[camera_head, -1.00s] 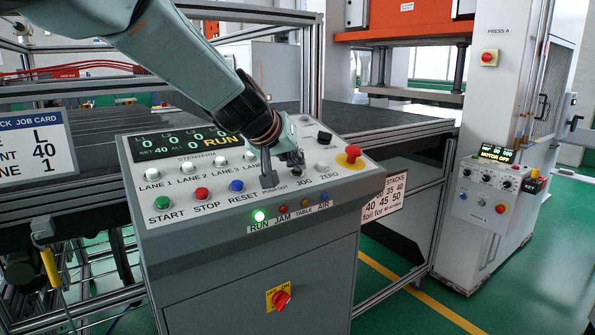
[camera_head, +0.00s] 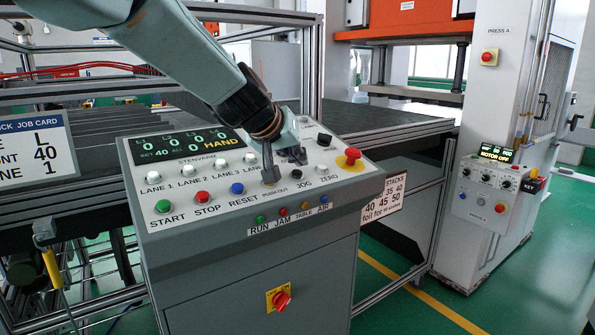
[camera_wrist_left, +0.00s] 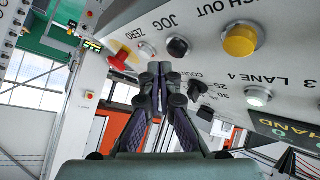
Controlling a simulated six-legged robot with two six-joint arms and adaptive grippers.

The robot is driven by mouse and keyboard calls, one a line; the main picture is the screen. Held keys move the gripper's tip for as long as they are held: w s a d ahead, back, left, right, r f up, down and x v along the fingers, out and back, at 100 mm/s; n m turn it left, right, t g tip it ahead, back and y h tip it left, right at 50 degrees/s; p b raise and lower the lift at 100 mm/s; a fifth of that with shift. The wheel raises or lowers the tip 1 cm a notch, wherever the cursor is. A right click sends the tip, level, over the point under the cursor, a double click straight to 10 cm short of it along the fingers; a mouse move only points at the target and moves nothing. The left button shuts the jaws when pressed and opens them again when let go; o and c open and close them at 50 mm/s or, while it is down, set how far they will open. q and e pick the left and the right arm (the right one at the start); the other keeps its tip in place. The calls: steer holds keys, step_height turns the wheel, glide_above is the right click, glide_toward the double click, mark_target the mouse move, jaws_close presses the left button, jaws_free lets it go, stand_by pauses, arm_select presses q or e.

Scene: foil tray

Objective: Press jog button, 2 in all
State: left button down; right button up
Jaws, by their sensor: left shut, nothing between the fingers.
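The control panel (camera_head: 220,205) has a row of buttons along its front. The jog button shows in the left wrist view as a black round button (camera_wrist_left: 178,47) beside the JOG label, between the white ZERO button (camera_wrist_left: 147,50) and the yellow PUSH OUT button (camera_wrist_left: 240,40). My left gripper (camera_head: 295,158) is shut and empty, low over the panel's right part. Its fingertips (camera_wrist_left: 160,68) show just below the jog button in the wrist view; I cannot tell whether they touch the panel. The display (camera_head: 185,144) reads HAND. My right gripper is out of view.
A red mushroom button (camera_head: 351,155) on a yellow base stands at the panel's right. START (camera_head: 163,206), STOP (camera_head: 202,197) and RESET (camera_head: 237,188) buttons are at the left, below white lane buttons. A black selector (camera_head: 324,139) is at the back.

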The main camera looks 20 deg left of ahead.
arm_select(q)
steer(key=shift+d+r+p, duration=0.15)
steer(key=shift+r+p, duration=0.55)
steer(key=shift+r, duration=0.2)
steer(key=r, duration=0.1)
steer(key=r+p, duration=0.2)
steer(key=shift+s+d, duration=0.4)
steer(key=shift+f, duration=0.1)
